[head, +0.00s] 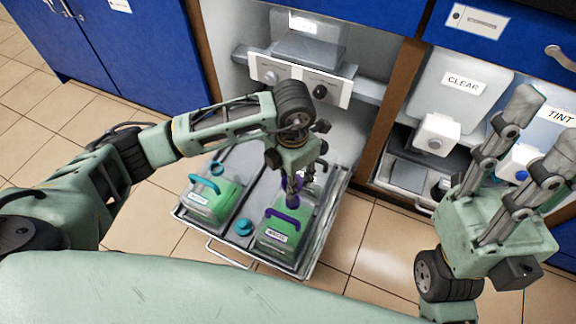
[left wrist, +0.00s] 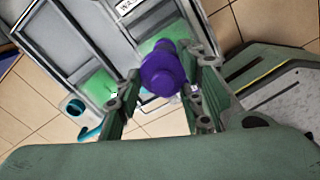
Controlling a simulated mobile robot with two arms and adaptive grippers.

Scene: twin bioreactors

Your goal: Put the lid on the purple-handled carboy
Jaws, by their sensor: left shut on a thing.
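The purple-handled carboy (head: 279,243), holding green contents, stands at the right front of a pull-out tray (head: 228,255). Its purple handle (head: 287,215) faces up. My left gripper (head: 294,192) is above the back of this carboy, pointing down. In the left wrist view, the left gripper (left wrist: 160,95) is shut on a purple lid (left wrist: 163,72), which lies between its fingers. The lid hides part of the carboy behind it. I cannot tell whether the lid touches the neck. My right gripper (head: 548,122) is open and empty at the right, its fingers pointing up.
A teal-handled carboy (head: 209,208) stands at the left of the tray. A teal lid (head: 244,227) lies between the carboys. Cabinet bays with white fixtures stand behind, one labelled CLEAR (head: 463,84). Tiled floor (head: 365,232) is free right of the tray.

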